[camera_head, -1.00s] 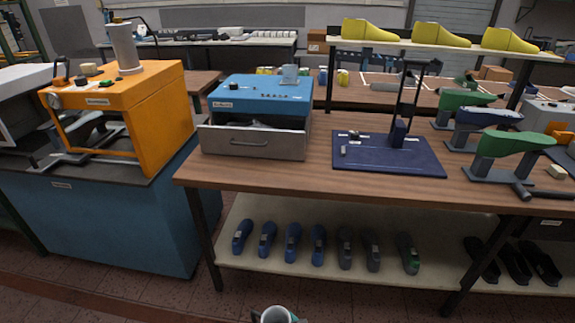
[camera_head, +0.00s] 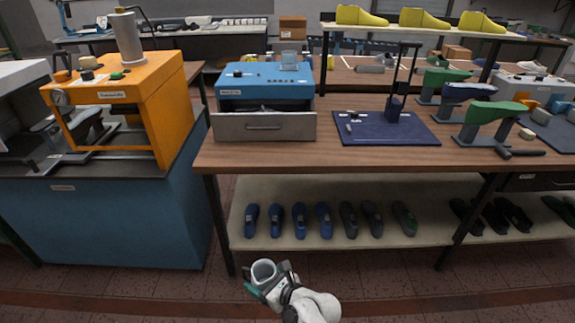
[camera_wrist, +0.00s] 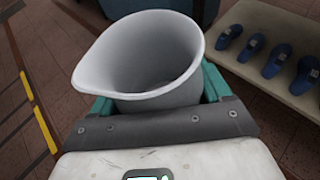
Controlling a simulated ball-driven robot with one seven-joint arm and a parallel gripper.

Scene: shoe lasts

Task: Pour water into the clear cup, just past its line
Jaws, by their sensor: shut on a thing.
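A clear cup (camera_head: 289,60) stands upright on top of the blue box (camera_head: 262,80) on the wooden bench. It is small in the head view, and neither its line nor any water in it can be made out. My gripper (camera_head: 264,277) is shut on a grey pouring jug (camera_head: 264,267). The jug's wide mouth and spout fill the top of the wrist view (camera_wrist: 105,65), with the teal fingers on either side of it. Whether water is inside is not clear. The gripper and jug are low in front of the bench, well away from the cup.
The blue box's grey drawer (camera_head: 264,127) sticks out at the bench front. A navy board with a stand (camera_head: 385,128) is to its right, then green shoe lasts (camera_head: 495,111). An orange machine (camera_head: 125,100) is at left. Several shoes lie on the lower shelf (camera_head: 330,232).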

